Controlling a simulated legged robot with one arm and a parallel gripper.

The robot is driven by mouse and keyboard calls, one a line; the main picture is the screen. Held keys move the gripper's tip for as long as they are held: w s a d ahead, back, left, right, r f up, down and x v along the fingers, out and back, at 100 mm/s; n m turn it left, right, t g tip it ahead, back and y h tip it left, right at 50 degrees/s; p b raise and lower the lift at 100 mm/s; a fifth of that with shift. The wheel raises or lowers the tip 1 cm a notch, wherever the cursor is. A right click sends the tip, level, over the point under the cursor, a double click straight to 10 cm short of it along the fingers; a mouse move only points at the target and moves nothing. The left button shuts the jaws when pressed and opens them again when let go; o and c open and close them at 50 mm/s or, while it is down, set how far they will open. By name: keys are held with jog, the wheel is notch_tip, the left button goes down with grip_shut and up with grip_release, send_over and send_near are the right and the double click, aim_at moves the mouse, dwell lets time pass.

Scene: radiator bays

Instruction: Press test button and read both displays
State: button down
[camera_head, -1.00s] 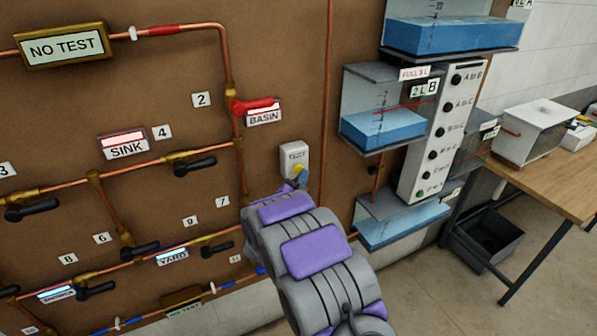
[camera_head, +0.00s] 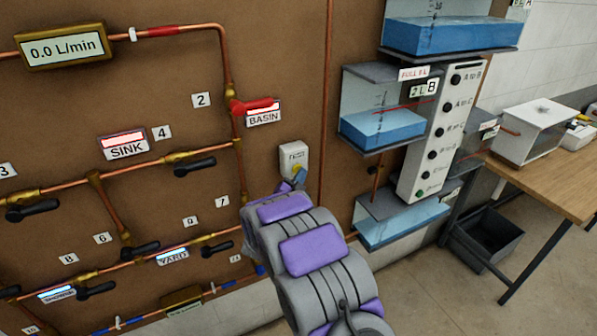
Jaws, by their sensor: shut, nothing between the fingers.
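The upper display (camera_head: 65,50) at the top left is lit and reads "0.0 L/min". The lower display (camera_head: 184,297) sits low on the board at bottom centre-left; it is dim, angled and too small to read. The test button box (camera_head: 295,156) is a small white box marked TEST on the brown board, with a yellow part at its lower edge. My gripper (camera_head: 299,179) shows only as a small bluish-grey tip at the box's lower part, shut, with nothing seen in it. My arm hides most of it, and the button's face is covered, so contact is unclear.
Copper pipes carry black levers and a red lever (camera_head: 252,105) by the BASIN label. SINK and YARD labels are on the board. Right of my arm are water tanks (camera_head: 383,130) and a switch panel (camera_head: 440,135). A wooden table (camera_head: 545,185) and black bin (camera_head: 487,240) stand farther right.

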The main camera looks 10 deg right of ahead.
jog(key=shift+s, duration=0.15)
jog(key=shift+s+d+b, duration=0.15)
jog(key=shift+s+b, duration=0.2)
jog(key=shift+s, duration=0.4)
jog(key=s, duration=0.1)
jog(key=s+d+b, duration=0.1)
jog(key=s, duration=0.1)
jog(key=s+b, duration=0.1)
jog(key=shift+s+d, duration=0.3)
jog(key=shift+s, duration=0.1)
jog(key=shift+w, duration=0.1)
dwell(0.4)
